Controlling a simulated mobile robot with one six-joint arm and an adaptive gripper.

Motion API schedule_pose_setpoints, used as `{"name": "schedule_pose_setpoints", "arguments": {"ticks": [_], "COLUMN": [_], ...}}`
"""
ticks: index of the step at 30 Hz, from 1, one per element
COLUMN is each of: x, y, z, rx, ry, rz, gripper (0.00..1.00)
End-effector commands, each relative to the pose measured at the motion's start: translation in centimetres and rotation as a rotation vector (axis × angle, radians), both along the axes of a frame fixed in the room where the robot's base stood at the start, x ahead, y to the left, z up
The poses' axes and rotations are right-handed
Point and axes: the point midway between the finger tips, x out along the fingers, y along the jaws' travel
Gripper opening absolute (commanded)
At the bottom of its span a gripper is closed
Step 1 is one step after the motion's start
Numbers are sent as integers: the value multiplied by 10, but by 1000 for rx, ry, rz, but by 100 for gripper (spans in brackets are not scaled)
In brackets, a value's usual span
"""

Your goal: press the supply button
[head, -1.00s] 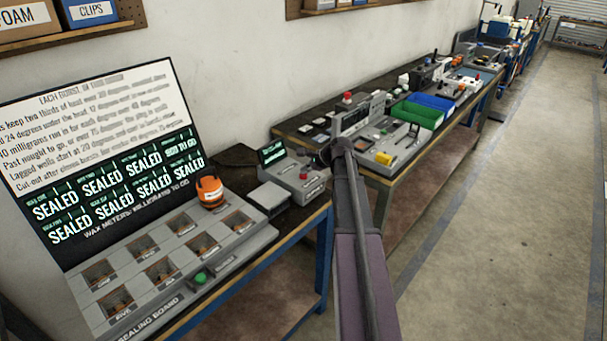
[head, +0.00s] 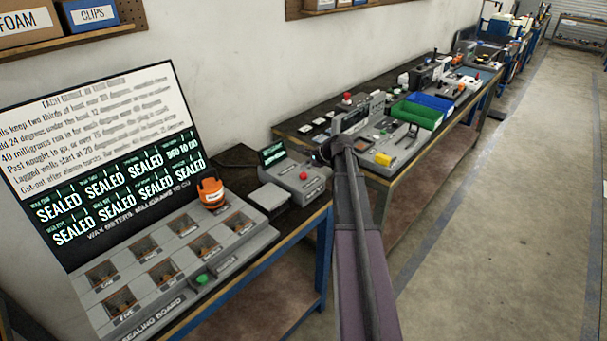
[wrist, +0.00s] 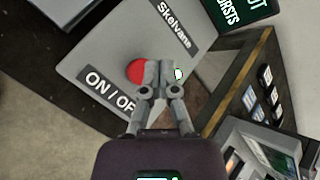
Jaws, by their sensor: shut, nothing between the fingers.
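A grey box labelled "Skelvane" (wrist: 122,48) bears a red round button (wrist: 135,71) beside an "ON / OFF" label. In the head view the same kind of red button (head: 303,175) sits on a small grey box (head: 292,184) with a tilted dark screen. No label reading "supply" is legible. My gripper (wrist: 160,66) is shut and empty. In the wrist view its fingertips overlap the button's right edge; I cannot tell whether they touch it. In the head view my arm hides most of the gripper.
A sealing board (head: 190,262) with several wells, a green button (head: 202,279) and an orange device (head: 211,191) stands on the near bench. A flat grey pad (head: 269,195) lies beside the box. The far bench holds green (head: 416,115) and blue bins (head: 432,102). Floor at right is clear.

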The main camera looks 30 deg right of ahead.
Motion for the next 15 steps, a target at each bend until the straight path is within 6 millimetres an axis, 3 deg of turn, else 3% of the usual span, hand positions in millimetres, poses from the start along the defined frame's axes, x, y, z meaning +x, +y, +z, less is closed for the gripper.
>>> {"name": "schedule_pose_setpoints", "arguments": {"ticks": [7, 15], "x": [0, 0], "y": [0, 0], "z": [5, 25], "rx": [0, 0], "ry": [0, 0], "rz": [0, 0], "gripper": [0, 0]}}
